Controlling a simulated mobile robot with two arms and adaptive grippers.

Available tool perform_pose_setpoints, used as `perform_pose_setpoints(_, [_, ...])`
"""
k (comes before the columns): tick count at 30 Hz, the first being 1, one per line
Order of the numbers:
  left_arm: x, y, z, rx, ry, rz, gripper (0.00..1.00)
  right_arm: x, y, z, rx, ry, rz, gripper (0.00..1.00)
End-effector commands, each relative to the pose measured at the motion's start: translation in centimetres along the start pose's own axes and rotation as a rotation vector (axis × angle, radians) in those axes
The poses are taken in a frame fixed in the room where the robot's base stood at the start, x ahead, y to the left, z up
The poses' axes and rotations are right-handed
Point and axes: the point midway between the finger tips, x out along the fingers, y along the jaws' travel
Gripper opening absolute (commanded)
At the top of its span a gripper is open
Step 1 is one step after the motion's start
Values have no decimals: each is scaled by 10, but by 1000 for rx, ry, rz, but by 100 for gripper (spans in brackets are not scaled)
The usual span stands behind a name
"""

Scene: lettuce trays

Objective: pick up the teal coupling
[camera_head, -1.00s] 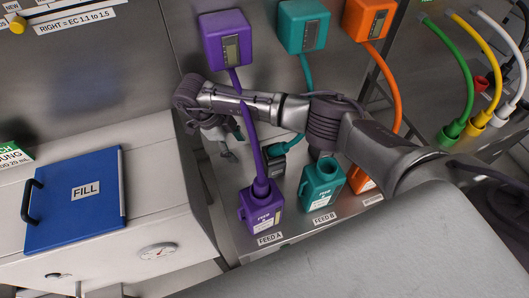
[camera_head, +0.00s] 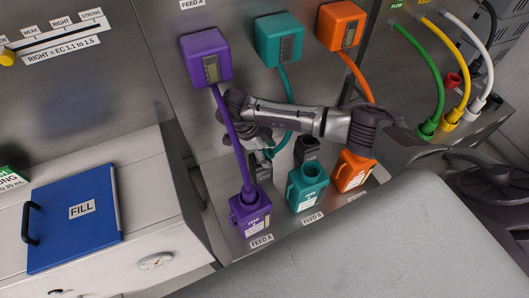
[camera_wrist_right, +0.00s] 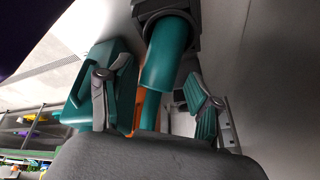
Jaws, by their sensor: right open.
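The teal coupling (camera_wrist_right: 166,55) is a smooth teal cylinder with its upper end at a dark holder (camera_wrist_right: 165,12) in the right wrist view. A teal hose runs down from it in that view. My right gripper (camera_wrist_right: 155,100) is open, with one finger on each side of the coupling's line; I see no contact. In the head view the right gripper (camera_head: 258,141) is beside the low end of the teal hose (camera_head: 284,140), above the dark holder; the coupling is mostly hidden there. My left gripper is not in view.
A purple bottle (camera_head: 250,215) with its hose, a teal bottle (camera_head: 307,190) and an orange bottle (camera_head: 353,172) stand in a row close below my right arm. The purple hose (camera_head: 231,130) crosses close by the gripper. A blue lid (camera_head: 75,235) is at left.

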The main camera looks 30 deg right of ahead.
Motion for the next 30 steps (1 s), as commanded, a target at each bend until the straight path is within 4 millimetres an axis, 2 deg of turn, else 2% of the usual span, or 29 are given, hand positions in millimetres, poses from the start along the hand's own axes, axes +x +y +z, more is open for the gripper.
perform_pose_setpoints(8, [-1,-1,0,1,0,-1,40,5,1,2,-3,-2,0,63])
perform_pose_setpoints(18, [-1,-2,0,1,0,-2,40,5,1,2,-2,-1,0,8])
perform_pose_setpoints(20, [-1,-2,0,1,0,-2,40,5,1,2,-2,-1,0,0])
perform_pose_setpoints(30, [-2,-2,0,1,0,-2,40,3,0,-1,-1,-2,-1,0])
